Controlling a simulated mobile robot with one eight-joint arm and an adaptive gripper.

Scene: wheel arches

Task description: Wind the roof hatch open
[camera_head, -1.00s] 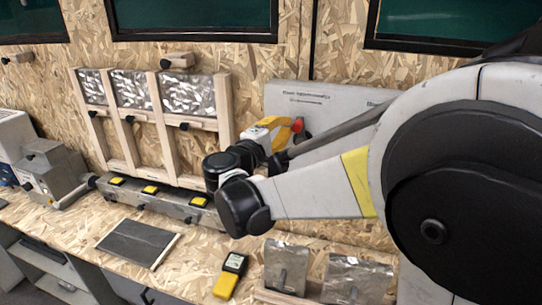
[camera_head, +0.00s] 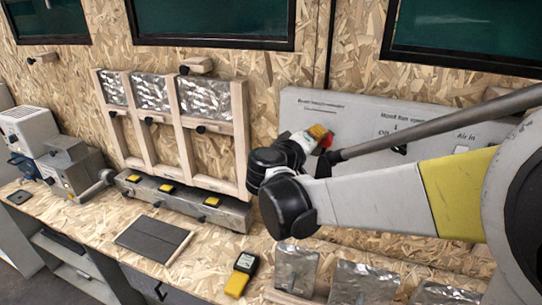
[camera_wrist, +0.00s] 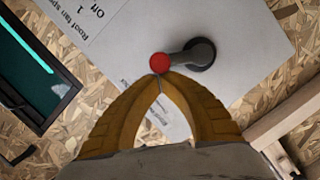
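A crank with a dark grey hub and arm (camera_wrist: 200,53) and a red knob (camera_wrist: 160,63) is on a pale grey panel (camera_wrist: 250,40) in the wrist view. My gripper (camera_wrist: 161,77) has yellow fingers whose tips meet at the lower edge of the knob. No clear gap shows between the tips, and I cannot tell whether they grip the knob. In the head view the red knob (camera_head: 327,140) shows right beside my gripper (camera_head: 319,132), in front of the printed panel (camera_head: 310,105). The roof hatch is not in view.
A wooden frame with foil panels (camera_head: 240,130) stands left of my gripper. Below it is a grey box with yellow switches (camera_head: 230,212). A yellow meter (camera_head: 241,275) and foil-faced blocks (camera_head: 295,268) are at the bench front. A dark bar (camera_head: 430,125) crosses the panel.

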